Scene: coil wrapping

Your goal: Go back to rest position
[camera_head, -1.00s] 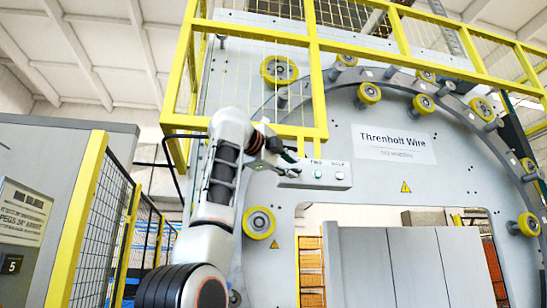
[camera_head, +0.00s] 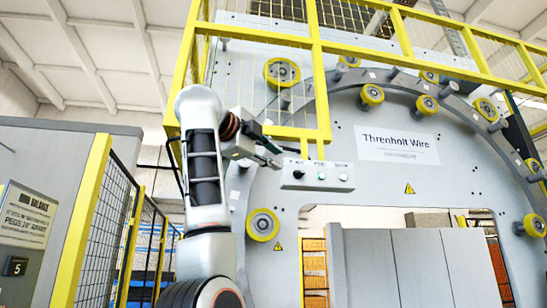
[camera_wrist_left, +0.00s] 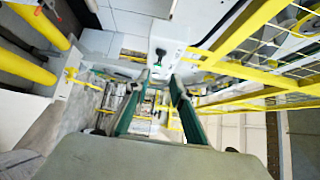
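My left gripper (camera_head: 272,156) is at the end of my raised left arm, just left of and above the grey control box (camera_head: 318,176) on the machine front. In the left wrist view its two dark green fingers (camera_wrist_left: 158,80) stand apart with nothing between them, so it is open and empty. The control box carries a black knob (camera_head: 298,174), a green button (camera_head: 321,175) and a pale button (camera_head: 343,177). In the left wrist view the box (camera_wrist_left: 168,48) is beyond the fingertips. My right gripper is in neither view.
A yellow guard rail (camera_head: 318,85) with mesh hangs close above and beside the left gripper. The big grey ring machine (camera_head: 375,185) with yellow rollers fills the right. A grey cabinet (camera_head: 60,160) and yellow-posted fence (camera_head: 85,215) stand at the left.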

